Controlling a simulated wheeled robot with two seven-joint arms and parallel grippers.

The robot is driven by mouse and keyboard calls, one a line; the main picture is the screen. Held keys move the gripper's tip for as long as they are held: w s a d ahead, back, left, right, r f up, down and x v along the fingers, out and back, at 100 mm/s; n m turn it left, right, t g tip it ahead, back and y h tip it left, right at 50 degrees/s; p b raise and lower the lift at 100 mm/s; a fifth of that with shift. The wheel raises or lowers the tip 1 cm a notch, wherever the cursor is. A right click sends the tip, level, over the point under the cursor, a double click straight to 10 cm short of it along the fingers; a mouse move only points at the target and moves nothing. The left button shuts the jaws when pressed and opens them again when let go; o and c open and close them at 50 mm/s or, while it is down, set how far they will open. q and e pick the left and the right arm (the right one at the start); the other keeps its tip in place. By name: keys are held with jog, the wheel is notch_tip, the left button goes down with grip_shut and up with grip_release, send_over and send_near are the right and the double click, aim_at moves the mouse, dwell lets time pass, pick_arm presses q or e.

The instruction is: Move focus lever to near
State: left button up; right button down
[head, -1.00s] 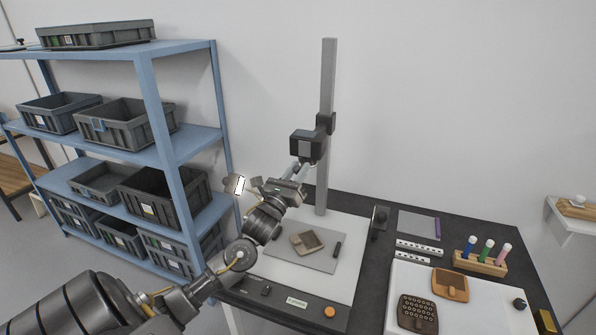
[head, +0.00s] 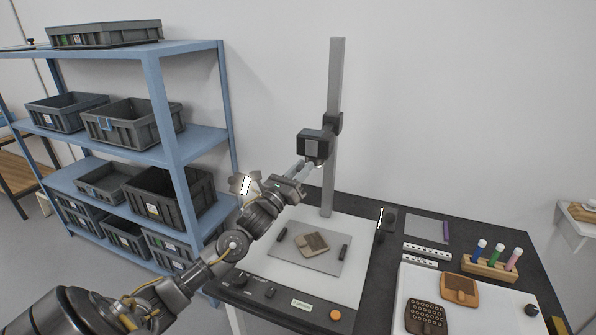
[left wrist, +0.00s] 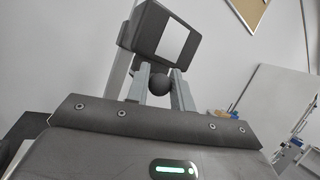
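The dark camera head (head: 315,143) sits on a grey upright post above the copy stand. In the left wrist view it shows as a dark box (left wrist: 150,32) with a pale face. A dark round knob (left wrist: 160,84), seemingly the focus lever's end, is below that box. My left gripper (head: 308,166) reaches up under the camera head. In the left wrist view its two fingers (left wrist: 160,80) flank the knob with no clear gap on either side. The lever's shaft and its near/far marks cannot be made out. My right gripper is not in view.
A sherd (head: 314,244) lies on the grey mat between dark bars. The stand base has knobs and an orange button (head: 335,314). A blue shelf (head: 150,100) with grey bins stands left. A white tray (head: 480,320) with sherds and a vial rack (head: 488,263) are right.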

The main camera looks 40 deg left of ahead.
pick_arm(q)
jog(key=o, duration=0.3)
jog(key=shift+o, duration=0.2)
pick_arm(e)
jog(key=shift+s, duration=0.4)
pick_arm(q)
jog(key=shift+s+f, duration=0.25)
jog(key=shift+s, duration=0.1)
jog(key=b+v, duration=0.3)
jog(key=v, duration=0.7)
jog(key=shift+b, duration=0.35)
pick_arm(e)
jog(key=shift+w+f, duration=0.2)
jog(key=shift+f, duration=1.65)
pick_arm(q)
jog(key=shift+r, duration=0.15)
